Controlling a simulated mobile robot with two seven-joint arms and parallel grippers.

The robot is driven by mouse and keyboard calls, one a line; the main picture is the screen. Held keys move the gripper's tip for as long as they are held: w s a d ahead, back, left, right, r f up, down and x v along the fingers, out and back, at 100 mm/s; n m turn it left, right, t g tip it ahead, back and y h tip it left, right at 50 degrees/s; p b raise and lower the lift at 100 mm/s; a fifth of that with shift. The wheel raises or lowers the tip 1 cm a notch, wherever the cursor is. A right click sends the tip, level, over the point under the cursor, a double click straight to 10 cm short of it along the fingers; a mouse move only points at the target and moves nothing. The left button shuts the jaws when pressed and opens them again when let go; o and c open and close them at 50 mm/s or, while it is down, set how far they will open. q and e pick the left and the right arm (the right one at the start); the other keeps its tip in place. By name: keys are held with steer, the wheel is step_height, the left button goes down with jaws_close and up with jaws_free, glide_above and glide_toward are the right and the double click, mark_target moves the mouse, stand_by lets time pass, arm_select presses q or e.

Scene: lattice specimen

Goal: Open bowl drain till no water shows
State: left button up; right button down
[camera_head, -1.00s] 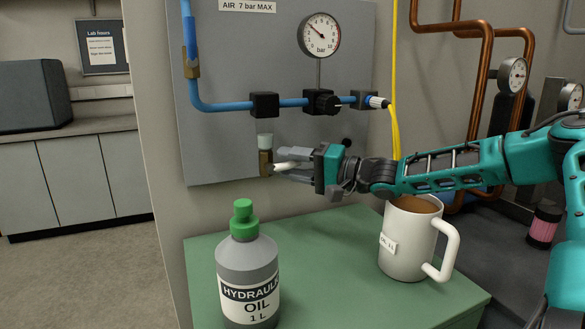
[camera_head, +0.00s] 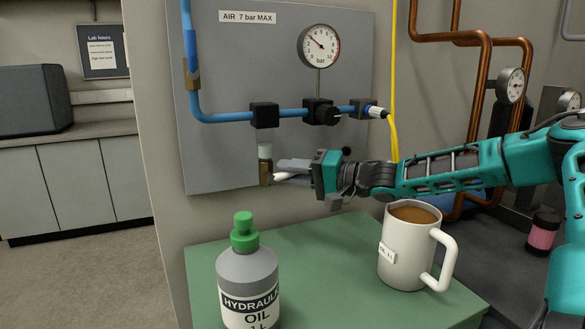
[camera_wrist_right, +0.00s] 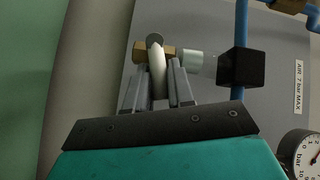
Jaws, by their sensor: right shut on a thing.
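The small translucent bowl (camera_head: 265,151) hangs below the blue air line on the grey panel, with a brass drain valve (camera_head: 265,173) under it. In the right wrist view the pale bowl (camera_wrist_right: 199,65) lies sideways beside the brass valve (camera_wrist_right: 141,52). I cannot tell whether water stands in it. My right gripper (camera_head: 278,172) is shut on the white drain lever (camera_head: 284,177), which sticks out to the right from the valve. The lever (camera_wrist_right: 158,72) also shows between the fingers in the right wrist view. My left gripper is out of view.
A bottle of hydraulic oil (camera_head: 247,275) and a white mug (camera_head: 405,255) of brown liquid stand on the green tabletop (camera_head: 315,265) below my right arm. A pressure gauge (camera_head: 318,46), black fittings and a yellow hose (camera_head: 393,80) are above. Copper pipes (camera_head: 485,80) run at right.

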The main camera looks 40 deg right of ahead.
steer(key=r+n+p, duration=0.1)
steer(key=p, duration=0.1)
steer(key=r+n+g+h+p, duration=0.1)
steer(key=shift+a+g+p, duration=0.25)
steer(key=shift+g+p, duration=0.05)
steer(key=shift+p, duration=0.1)
steer(key=shift+w+a+n+g+h+p, duration=0.15)
steer(key=shift+n+g+h+p, duration=0.25)
steer(key=shift+p, duration=0.25)
steer(key=shift+f, duration=0.1)
steer(key=c, duration=1.3)
jaws_free()
steer(key=shift+o, duration=1.1)
